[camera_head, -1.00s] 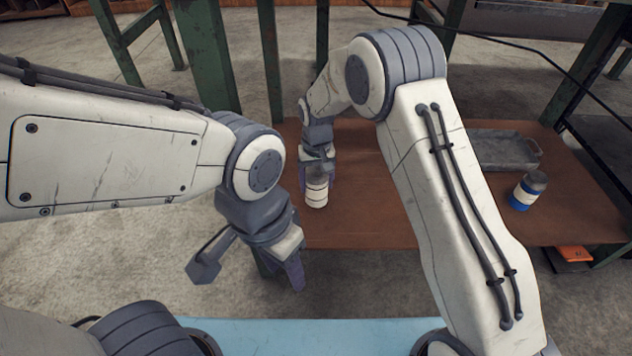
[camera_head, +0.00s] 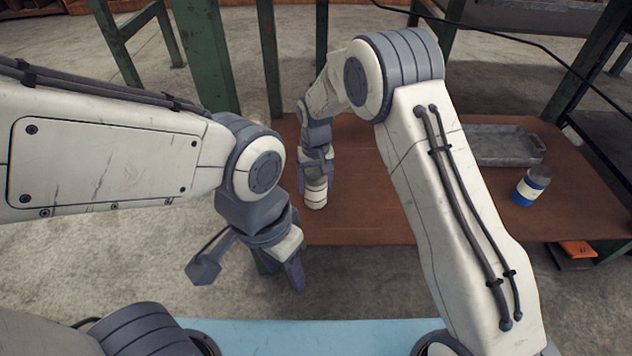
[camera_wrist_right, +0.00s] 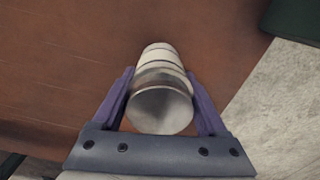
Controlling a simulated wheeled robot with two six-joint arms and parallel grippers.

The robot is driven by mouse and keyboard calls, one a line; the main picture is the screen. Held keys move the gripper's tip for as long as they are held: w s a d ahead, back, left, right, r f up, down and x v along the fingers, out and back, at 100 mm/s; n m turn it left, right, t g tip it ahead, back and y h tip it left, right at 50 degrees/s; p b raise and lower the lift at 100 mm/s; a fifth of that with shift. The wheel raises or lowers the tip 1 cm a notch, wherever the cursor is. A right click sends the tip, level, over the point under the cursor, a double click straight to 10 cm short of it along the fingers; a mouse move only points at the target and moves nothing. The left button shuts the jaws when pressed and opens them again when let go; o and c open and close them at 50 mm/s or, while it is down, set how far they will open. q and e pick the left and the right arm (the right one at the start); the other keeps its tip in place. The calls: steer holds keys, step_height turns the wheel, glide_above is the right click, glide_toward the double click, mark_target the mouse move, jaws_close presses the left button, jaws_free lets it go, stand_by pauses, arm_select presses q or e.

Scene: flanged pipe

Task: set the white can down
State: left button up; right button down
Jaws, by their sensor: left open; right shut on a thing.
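The white can (camera_head: 316,194) is upright at the left part of the brown tabletop (camera_head: 360,215). My right gripper (camera_head: 316,178) points down and is shut on its upper part. In the right wrist view the can (camera_wrist_right: 163,70) shows its round grey metal end and white banded side between the two purple fingers of my right gripper (camera_wrist_right: 163,105). I cannot tell whether the can's bottom touches the table. My left gripper (camera_head: 282,272) is open and empty, in front of the table's near edge over the floor.
A blue and white can (camera_head: 531,187) stands on the right of the table. A grey metal tray (camera_head: 505,148) lies behind it. An orange object (camera_head: 577,250) is low beneath the right side. Green posts (camera_head: 205,55) rise behind the table. The table's middle front is clear.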

steer(key=shift+f, duration=0.25)
jaws_free()
